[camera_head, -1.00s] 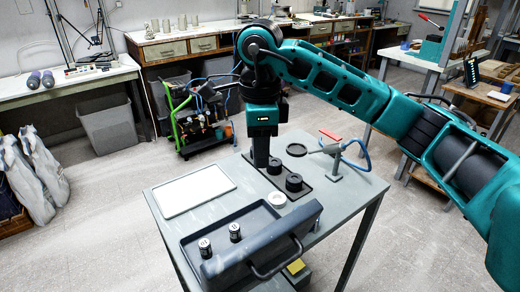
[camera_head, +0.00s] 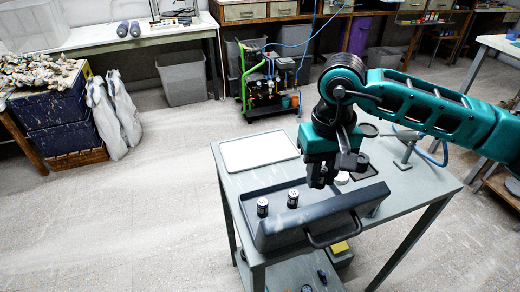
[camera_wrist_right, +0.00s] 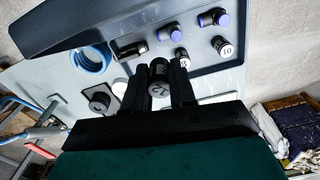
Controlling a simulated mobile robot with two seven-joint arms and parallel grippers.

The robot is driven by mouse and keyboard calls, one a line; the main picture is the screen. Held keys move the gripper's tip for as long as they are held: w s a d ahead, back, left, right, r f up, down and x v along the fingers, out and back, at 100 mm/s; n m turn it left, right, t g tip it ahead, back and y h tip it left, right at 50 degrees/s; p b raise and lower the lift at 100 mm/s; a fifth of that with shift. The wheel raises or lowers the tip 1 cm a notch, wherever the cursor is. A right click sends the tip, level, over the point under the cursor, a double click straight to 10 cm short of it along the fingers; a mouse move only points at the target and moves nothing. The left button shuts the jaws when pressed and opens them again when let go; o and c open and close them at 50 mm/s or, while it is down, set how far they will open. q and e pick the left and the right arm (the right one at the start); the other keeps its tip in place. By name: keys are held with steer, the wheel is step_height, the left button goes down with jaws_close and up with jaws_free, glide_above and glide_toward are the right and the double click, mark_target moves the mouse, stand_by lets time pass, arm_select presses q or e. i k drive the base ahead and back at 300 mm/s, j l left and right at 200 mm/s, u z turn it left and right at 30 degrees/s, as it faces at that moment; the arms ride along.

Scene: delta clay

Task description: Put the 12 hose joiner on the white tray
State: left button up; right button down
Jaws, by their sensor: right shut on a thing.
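The 12 hose joiner (camera_wrist_right: 159,88), a dark cylinder with a grey end marked 12, is between the fingers of my right gripper (camera_wrist_right: 161,73) in the right wrist view. The gripper is shut on it. In the head view my right gripper (camera_head: 322,182) hangs above the table beside the dark grey tray's far right end, and the joiner is hard to make out there. The flat white tray (camera_head: 258,150) lies empty at the table's far left, left of the gripper. My left gripper is not in view.
The dark grey tray (camera_head: 248,232) with a handle holds joiners, one marked 10 (camera_wrist_right: 226,48). A black joiner (camera_wrist_right: 100,102) stands on a dark plate. A blue ring (camera_wrist_right: 92,60) lies nearby. A metal stand (camera_head: 407,146) is at the table's right.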

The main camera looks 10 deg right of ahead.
mark_target(235, 156)
steer(key=k+j+z, duration=0.1)
steer(key=j, duration=0.5)
steer(key=i+j+z, duration=0.1)
steer(key=j, duration=0.3)
steer(key=i+j, duration=0.1)
steer(key=j, duration=0.3)
steer(key=i+j+z, duration=0.15)
steer(key=i, duration=0.25)
steer(key=i+j+z, duration=0.15)
steer(key=i, duration=0.25)
steer(key=j, duration=0.1)
